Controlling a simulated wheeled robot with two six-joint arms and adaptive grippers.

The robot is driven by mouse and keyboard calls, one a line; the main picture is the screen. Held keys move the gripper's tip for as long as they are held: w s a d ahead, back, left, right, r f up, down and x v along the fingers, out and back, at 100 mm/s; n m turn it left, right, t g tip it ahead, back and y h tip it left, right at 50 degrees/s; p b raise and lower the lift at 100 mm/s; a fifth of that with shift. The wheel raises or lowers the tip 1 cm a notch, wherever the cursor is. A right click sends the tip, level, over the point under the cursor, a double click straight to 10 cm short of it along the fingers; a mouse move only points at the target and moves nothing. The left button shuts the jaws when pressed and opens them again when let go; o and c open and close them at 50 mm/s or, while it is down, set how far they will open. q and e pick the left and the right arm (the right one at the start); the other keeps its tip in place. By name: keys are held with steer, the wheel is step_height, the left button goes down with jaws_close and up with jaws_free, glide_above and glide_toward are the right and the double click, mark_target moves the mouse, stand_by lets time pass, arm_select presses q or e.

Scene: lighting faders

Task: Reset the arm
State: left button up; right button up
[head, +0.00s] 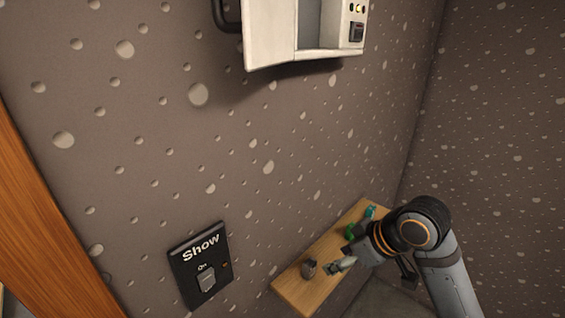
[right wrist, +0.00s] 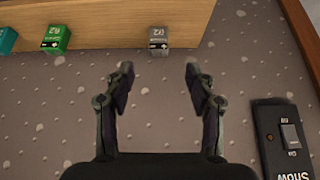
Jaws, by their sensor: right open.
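My right arm comes in from the lower right of the head view. Its gripper (head: 343,264) is over the wooden shelf, close to a small grey block (head: 308,269). In the right wrist view the right gripper (right wrist: 158,76) is open, with nothing between its fingers. There the grey block (right wrist: 158,38) sits on the shelf beyond the gap between the fingertips, apart from them. My left gripper is not in view.
The wooden shelf (head: 290,288) also bears a green block (right wrist: 56,38) and a teal block (right wrist: 7,40). A black "Show" switch panel (head: 190,290) is on the speckled wall. An open white wall box (head: 270,35) hangs above. An orange wooden edge (head: 40,210) is at left.

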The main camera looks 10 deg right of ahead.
steer(key=s+d+f+m+g+h, duration=0.1)
steer(key=s+d+f+m+h, duration=0.2)
steer(key=s+f, duration=0.6)
steer(key=s+d+f+m+g+h, duration=0.1)
steer(key=s+d+f+m+h, duration=0.15)
steer(key=s+f, duration=0.65)
step_height(320, 180, down, 37)
steer(key=d+m+g+b, duration=0.1)
steer(key=d+b, duration=0.1)
steer(key=b, duration=0.4)
steer(key=s+d+f+g+b, duration=0.1)
steer(key=s+f+b, duration=0.3)
steer(key=s+f, duration=1.3)
steer(key=shift+d+f+y, duration=0.2)
steer(key=shift+f+y, duration=0.15)
steer(key=shift+f, duration=0.4)
